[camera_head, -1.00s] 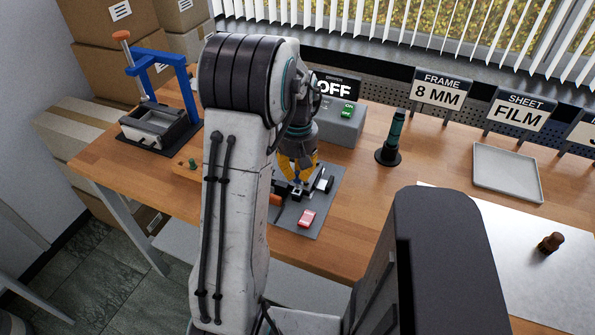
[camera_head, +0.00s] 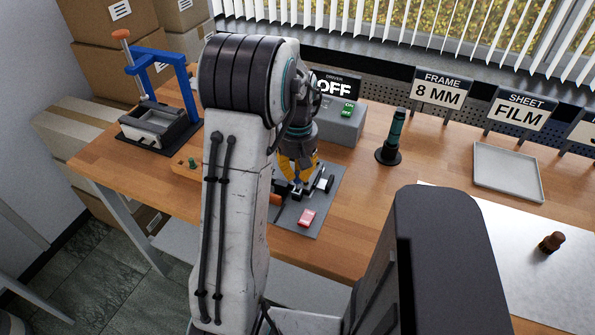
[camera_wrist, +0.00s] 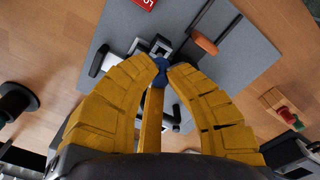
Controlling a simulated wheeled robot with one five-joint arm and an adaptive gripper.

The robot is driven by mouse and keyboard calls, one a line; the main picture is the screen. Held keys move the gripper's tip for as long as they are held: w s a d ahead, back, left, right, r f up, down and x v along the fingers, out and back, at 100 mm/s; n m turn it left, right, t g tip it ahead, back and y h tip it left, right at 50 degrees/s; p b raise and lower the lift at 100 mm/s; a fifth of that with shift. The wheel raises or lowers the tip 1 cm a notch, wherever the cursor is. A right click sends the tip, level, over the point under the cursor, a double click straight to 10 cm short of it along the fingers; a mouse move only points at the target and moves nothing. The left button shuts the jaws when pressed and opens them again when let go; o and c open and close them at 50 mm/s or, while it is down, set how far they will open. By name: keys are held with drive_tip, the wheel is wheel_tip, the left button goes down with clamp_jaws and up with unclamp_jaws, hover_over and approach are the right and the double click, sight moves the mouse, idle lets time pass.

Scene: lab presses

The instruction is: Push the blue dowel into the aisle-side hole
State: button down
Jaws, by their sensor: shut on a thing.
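My gripper (camera_head: 297,172) has yellow fingers and points down over the small fixture on a grey plate (camera_head: 318,205). In the wrist view the fingertips (camera_wrist: 161,66) are closed on the blue dowel (camera_wrist: 160,71), which stands over the metal-and-black fixture (camera_wrist: 138,46). In the head view the fixture shows just below the fingers. My fingers and arm hide most of the dowel, and I cannot see the holes or whether its lower end is in one.
An orange handle (camera_wrist: 205,43) and a red block (camera_head: 307,217) are on the plate. A wooden peg block (camera_wrist: 283,108) stands to one side. Behind are a grey driver box (camera_head: 343,124) and a dark green upright tool (camera_head: 395,132). A blue-framed press (camera_head: 160,100) stands left.

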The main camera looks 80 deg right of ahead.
sight(298, 179)
drive_tip(key=shift+f+b, duration=1.45)
drive_tip(key=shift+f, duration=0.45)
drive_tip(key=c, duration=1.2)
unclamp_jaws()
drive_tip(key=shift+r, duration=0.1)
drive_tip(key=shift+c, duration=0.2)
drive_tip(key=shift+r, duration=0.1)
wheel_tip(298, 179, up, 12)
drive_tip(key=shift+f, duration=0.1)
